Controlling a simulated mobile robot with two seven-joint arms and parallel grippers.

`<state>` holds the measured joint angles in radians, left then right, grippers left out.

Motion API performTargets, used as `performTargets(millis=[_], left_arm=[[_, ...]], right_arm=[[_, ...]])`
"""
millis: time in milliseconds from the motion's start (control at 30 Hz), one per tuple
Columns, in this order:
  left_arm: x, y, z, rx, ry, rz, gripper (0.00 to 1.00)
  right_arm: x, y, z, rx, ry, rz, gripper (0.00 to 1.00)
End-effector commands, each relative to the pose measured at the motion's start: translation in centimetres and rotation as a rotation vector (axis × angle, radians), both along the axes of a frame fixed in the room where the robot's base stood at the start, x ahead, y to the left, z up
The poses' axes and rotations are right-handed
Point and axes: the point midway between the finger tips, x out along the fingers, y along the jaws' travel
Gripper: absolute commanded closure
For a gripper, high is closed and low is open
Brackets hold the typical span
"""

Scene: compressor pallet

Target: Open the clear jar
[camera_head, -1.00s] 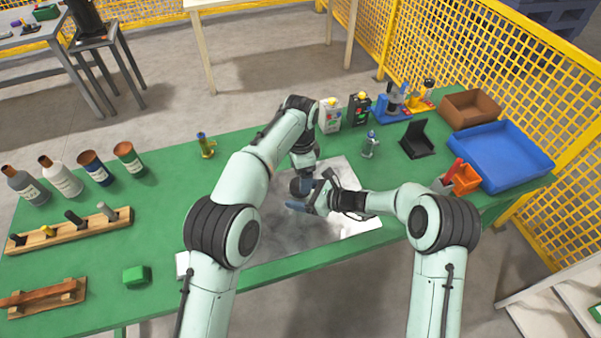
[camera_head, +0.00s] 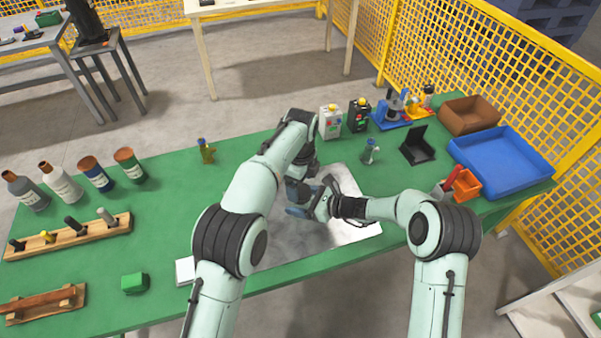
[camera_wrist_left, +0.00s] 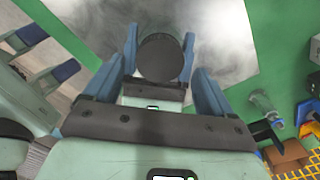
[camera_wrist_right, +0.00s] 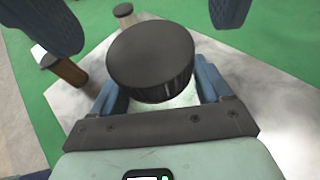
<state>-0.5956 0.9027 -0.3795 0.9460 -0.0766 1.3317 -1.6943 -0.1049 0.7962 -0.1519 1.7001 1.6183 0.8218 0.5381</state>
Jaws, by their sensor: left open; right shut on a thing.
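The clear jar shows mainly by its dark round lid (camera_wrist_right: 152,58), seen close up in the right wrist view. Its pale body below is mostly hidden. My right gripper (camera_wrist_right: 160,98) is shut on the jar, a finger on either side below the lid. In the left wrist view the dark disc of the lid (camera_wrist_left: 160,58) lies between the fingers of my open left gripper (camera_wrist_left: 160,62). In the head view my left gripper (camera_head: 299,188) comes from above and my right gripper (camera_head: 312,208) from the right, close together over the metal sheet. I cannot tell whether the left fingers touch the lid.
The grey metal sheet (camera_head: 350,228) lies on the green table (camera_head: 235,172). A small bottle (camera_head: 370,152) and a black stand (camera_head: 417,145) stand to the right, with a blue tray (camera_head: 548,172) beyond. Bottles and a peg rack (camera_head: 90,236) are on the left. Green table between is mostly clear.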

Motion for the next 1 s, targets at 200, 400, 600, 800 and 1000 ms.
performTargets(millis=[200,400,600,800,1000], left_arm=[[0.0,0.0,-2.5,0.002,0.001,0.0,0.16],[0.0,0.0,-3.0,0.0,-0.001,0.001,0.16],[0.0,0.0,-2.9,0.0,-0.001,0.001,0.29],[0.0,0.0,-2.9,0.001,0.0,0.002,0.73],[0.0,0.0,-2.9,0.0,-0.001,0.173,0.73]], right_arm=[[0.0,0.0,0.0,0.0,0.0,0.0,1.0],[0.0,0.0,0.0,0.0,0.0,0.0,1.0],[0.0,0.0,0.0,0.0,0.0,0.0,1.0],[0.0,0.0,0.0,0.0,0.0,0.0,1.0],[0.0,0.0,0.0,0.0,0.0,-0.001,1.0]])
